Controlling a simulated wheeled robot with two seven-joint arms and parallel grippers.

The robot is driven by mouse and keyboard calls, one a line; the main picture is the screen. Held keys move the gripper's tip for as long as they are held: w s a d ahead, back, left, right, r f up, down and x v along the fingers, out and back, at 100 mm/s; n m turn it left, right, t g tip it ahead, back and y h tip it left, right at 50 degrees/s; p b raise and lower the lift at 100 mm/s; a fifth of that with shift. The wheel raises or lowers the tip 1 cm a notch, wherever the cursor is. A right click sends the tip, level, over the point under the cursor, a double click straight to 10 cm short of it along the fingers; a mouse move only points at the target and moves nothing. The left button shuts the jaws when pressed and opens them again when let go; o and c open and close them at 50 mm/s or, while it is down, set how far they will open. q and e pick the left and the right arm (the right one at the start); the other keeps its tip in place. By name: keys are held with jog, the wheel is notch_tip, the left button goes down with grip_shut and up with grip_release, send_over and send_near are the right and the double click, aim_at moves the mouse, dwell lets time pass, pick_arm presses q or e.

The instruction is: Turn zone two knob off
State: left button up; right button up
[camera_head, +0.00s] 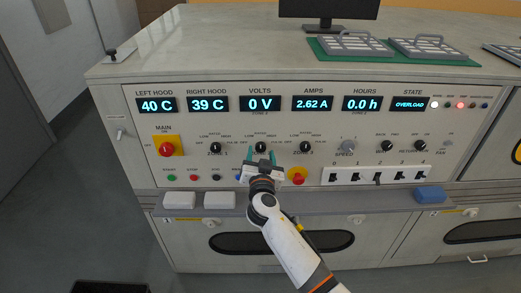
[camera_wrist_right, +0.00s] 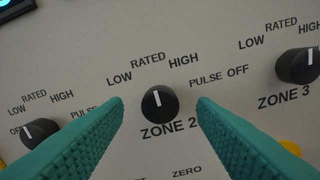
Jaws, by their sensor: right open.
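The zone 2 knob (camera_wrist_right: 159,104) is round and black with a white pointer line. In the right wrist view the line points nearly straight up, towards RATED. Its LOW, RATED, HIGH and PULSE labels show; no OFF label shows on its left, where a finger covers the panel. The knob also shows in the head view (camera_head: 261,147). My right gripper (camera_head: 265,158) is open, with teal fingers pointing at the panel. In the wrist view (camera_wrist_right: 161,108) the knob stands between the fingertips, with a gap on both sides. My left gripper is out of view.
The zone 1 knob (camera_head: 215,147) and zone 3 knob (camera_head: 305,146) flank it. A red button (camera_head: 298,175) sits below right, and a red-yellow main switch (camera_head: 168,146) at left. The state display (camera_head: 409,104) reads OVERLOAD. A narrow ledge runs below the panel.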

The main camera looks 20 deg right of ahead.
jog(key=shift+x, duration=1)
jog(key=c, duration=1)
